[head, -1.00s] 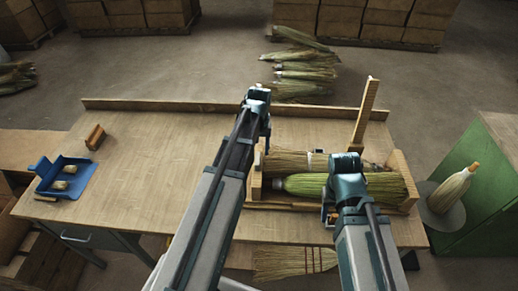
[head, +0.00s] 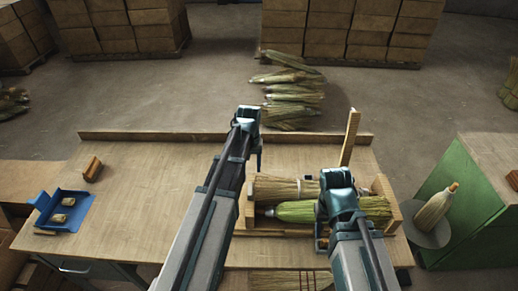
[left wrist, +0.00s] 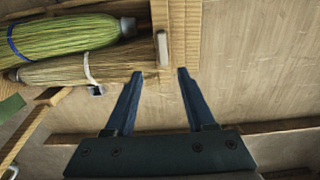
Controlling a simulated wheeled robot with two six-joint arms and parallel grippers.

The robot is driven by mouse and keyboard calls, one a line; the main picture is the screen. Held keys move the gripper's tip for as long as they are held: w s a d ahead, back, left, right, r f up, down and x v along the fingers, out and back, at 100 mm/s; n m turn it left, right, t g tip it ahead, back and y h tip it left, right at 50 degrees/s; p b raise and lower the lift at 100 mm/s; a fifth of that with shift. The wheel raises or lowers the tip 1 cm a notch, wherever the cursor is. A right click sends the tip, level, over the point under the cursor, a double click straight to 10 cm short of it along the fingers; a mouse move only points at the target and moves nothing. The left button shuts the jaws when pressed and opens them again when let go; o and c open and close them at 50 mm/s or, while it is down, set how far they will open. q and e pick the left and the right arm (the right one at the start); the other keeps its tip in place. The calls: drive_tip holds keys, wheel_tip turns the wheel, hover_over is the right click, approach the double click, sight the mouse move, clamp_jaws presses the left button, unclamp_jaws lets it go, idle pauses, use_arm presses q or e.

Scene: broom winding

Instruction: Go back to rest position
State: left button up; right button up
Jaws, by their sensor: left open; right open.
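My left gripper (head: 257,162) is open and empty above the bench, beside the left end of the wooden cradle. In the left wrist view its two fingers (left wrist: 160,74) are spread near the cradle's end wall (left wrist: 162,48), with nothing between them. My right gripper (head: 322,240) is open over the front of the cradle, and its fingers are mostly hidden by its arm. A green broom (head: 296,211) and a tan broom (head: 275,187) lie side by side in the cradle. Both also show in the left wrist view, the green one (left wrist: 65,37) with a blue band.
A wooden post (head: 350,138) rises behind the cradle. A green cabinet (head: 462,200) stands at right. The bench's middle left is clear.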

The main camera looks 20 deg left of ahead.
use_arm(q)
drive_tip(key=s+d+f+m+b, duration=0.3)
drive_tip(key=s+d+f+b, duration=0.2)
drive_tip(key=s+d, duration=0.3)
drive_tip(key=s+d+f+m+y+b, duration=0.1)
drive_tip(key=s+d+f+m+b, duration=0.3)
drive_tip(key=s+d, duration=0.5)
drive_tip(key=shift+s+f+b, duration=0.25)
drive_tip(key=shift+f+b, duration=0.2)
drive_tip(key=shift+b, duration=0.05)
drive_tip(key=shift+d, duration=0.1)
